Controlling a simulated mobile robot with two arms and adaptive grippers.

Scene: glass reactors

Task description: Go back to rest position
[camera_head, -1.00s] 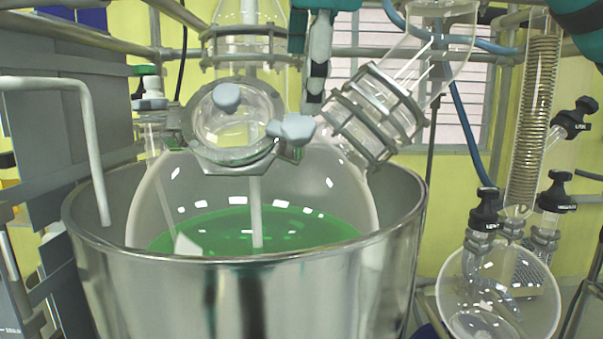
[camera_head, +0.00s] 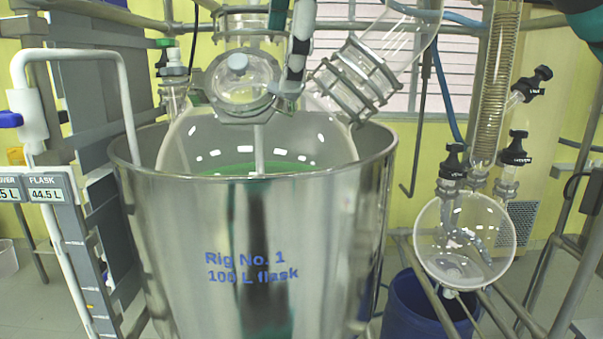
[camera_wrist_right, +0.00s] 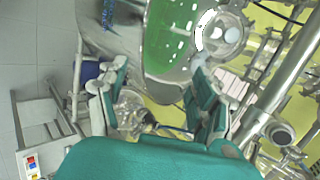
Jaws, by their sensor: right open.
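My right gripper (camera_head: 288,40) shows in part at the top middle of the head view, in front of the glass neck and valve of the large flask. A teal piece and a white-and-black finger are visible there. In the right wrist view my right gripper (camera_wrist_right: 158,80) is open, its teal finger pads wide apart with nothing held between them. The steel vessel (camera_wrist_right: 112,30) and the flask's green liquid (camera_wrist_right: 172,40) lie beyond the fingers. A teal part of my arm shows at the top right of the head view. My left gripper is not in view.
The steel vessel marked Rig No. 1 (camera_head: 250,240) holds the large glass flask (camera_head: 312,140). A round receiving flask (camera_head: 465,245) with black-knobbed valves hangs at right above a blue drum (camera_head: 410,305). A display panel (camera_head: 45,188) and white pipe stand at left.

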